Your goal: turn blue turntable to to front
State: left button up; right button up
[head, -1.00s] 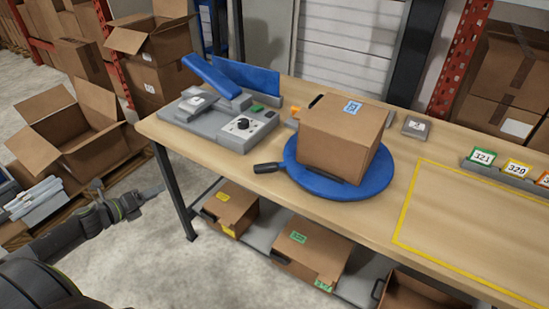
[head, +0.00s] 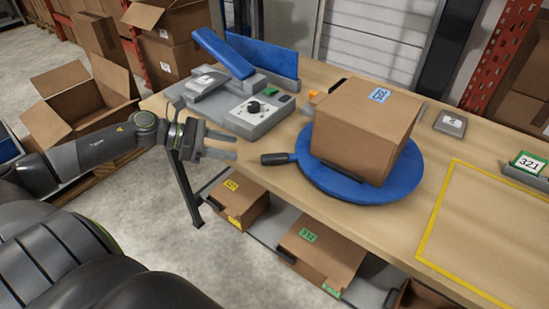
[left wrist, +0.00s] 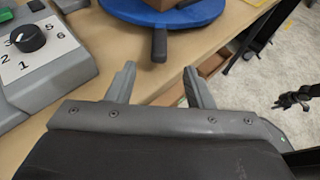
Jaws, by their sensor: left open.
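The blue turntable (head: 340,187) lies on the wooden table with a closed cardboard box (head: 365,135) on it. The box carries a blue label on top. The turntable's black handle (head: 279,159) sticks out to the left, towards my left gripper (head: 236,146). My left gripper is open and empty, at the table's front edge, a short gap left of the handle. In the left wrist view the handle (left wrist: 159,45) lies ahead of the open fingers (left wrist: 158,75), roughly between their lines, with the turntable (left wrist: 165,12) behind. My right gripper is not seen in the head view.
A grey device with a black dial (head: 254,107) and a blue arm stands left of the turntable. A yellow taped outline (head: 480,225) marks bare table at right. Cardboard boxes (head: 320,255) sit on the shelf below. A small grey unit (head: 451,122) stands behind.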

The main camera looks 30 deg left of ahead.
aim_at(273, 155)
pick_arm(q)
jog(key=p+x, duration=0.1)
jog(key=x, duration=1.2)
grip_shut()
